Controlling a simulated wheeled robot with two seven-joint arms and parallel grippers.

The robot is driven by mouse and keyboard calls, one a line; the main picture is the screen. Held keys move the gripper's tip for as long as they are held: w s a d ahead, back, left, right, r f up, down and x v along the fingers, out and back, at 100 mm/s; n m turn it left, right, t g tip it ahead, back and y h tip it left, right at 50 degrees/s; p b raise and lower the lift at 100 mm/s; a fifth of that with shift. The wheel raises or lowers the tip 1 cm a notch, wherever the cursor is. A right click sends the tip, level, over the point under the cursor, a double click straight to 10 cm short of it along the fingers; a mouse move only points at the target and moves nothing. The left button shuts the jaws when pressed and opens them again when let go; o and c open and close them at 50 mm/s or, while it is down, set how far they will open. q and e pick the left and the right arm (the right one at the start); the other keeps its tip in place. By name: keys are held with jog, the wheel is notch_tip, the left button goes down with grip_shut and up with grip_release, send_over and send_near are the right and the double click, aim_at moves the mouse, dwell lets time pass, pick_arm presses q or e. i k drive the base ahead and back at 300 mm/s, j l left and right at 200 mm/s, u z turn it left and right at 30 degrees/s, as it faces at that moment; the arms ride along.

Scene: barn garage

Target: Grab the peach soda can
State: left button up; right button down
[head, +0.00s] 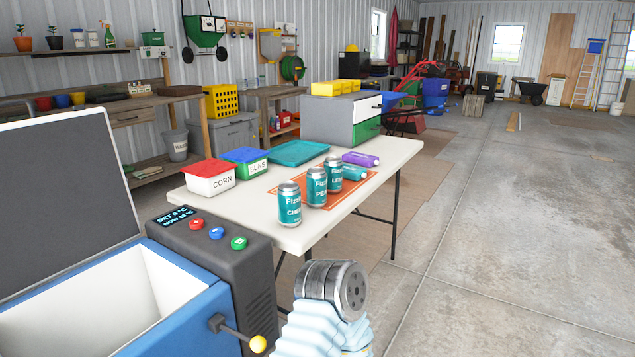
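The peach soda can (317,187) is a teal can with silver ends, and its label begins with "PE". It stands upright on an orange mat (342,207) on the white table (394,168). It is the middle one of three similar cans. A can marked "CHE" (291,204) stands nearer, to its left, and a can marked "LE" (334,174) stands just behind, to its right. No gripper fingers show in the head view. A grey metal joint above pale blue ribbed material at the bottom centre seems to be part of my arm.
An open blue cooler (185,318) with a lever and a button panel (205,232) fills the lower left. Corn (210,186) and buns (250,171) boxes, a teal tray (298,152), a purple bottle (360,158) and a grey cabinet (329,122) share the table.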

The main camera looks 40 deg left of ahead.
aim_at(316, 177)
jog(key=i+z, duration=0.2)
jog(key=i, duration=0.5)
jog(key=i+j+z, duration=0.2)
jog(key=i, duration=0.55)
jog(key=i+l+u, duration=0.1)
jog(key=i+u, duration=0.35)
jog(key=i+l+u, duration=0.2)
jog(key=u, duration=0.3)
jog(key=i+l+u, duration=0.45)
jog(key=k+j, duration=0.1)
